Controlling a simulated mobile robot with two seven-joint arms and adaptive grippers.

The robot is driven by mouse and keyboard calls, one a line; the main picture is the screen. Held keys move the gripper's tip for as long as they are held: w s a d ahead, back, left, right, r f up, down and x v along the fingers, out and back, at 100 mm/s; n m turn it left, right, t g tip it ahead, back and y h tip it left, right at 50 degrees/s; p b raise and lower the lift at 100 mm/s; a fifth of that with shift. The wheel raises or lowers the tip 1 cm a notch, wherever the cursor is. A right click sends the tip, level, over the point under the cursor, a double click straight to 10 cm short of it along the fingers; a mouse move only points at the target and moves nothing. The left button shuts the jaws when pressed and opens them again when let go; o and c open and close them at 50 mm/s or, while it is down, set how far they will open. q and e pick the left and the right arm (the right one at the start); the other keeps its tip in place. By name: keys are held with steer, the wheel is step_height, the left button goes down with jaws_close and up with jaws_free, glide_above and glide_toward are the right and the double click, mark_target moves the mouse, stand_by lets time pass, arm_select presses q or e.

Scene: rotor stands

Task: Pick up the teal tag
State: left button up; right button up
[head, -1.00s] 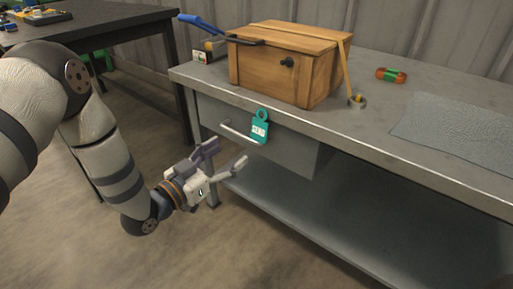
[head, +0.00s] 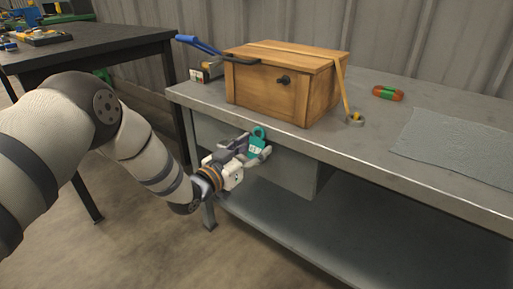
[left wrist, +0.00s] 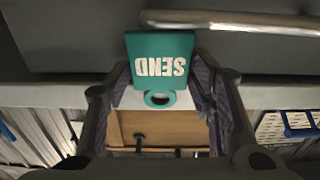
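The teal tag (head: 257,146) hangs at the bench's front edge, in front of the grey drawer; its ring is at the top. In the left wrist view the tag (left wrist: 160,47) appears upside down, with "SEND" in white and its ring toward the bench edge. My left gripper (head: 252,152) is at the tag. In the left wrist view its two fingers (left wrist: 160,80) stand apart on either side of the tag, and it is open. I cannot tell whether a finger touches the tag. My right gripper is not in view.
The drawer handle (left wrist: 232,22) is close to the tag in the left wrist view.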

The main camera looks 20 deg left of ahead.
arm_select(q)
steer(key=shift+c, duration=1.4)
steer(key=shift+r, duration=0.1)
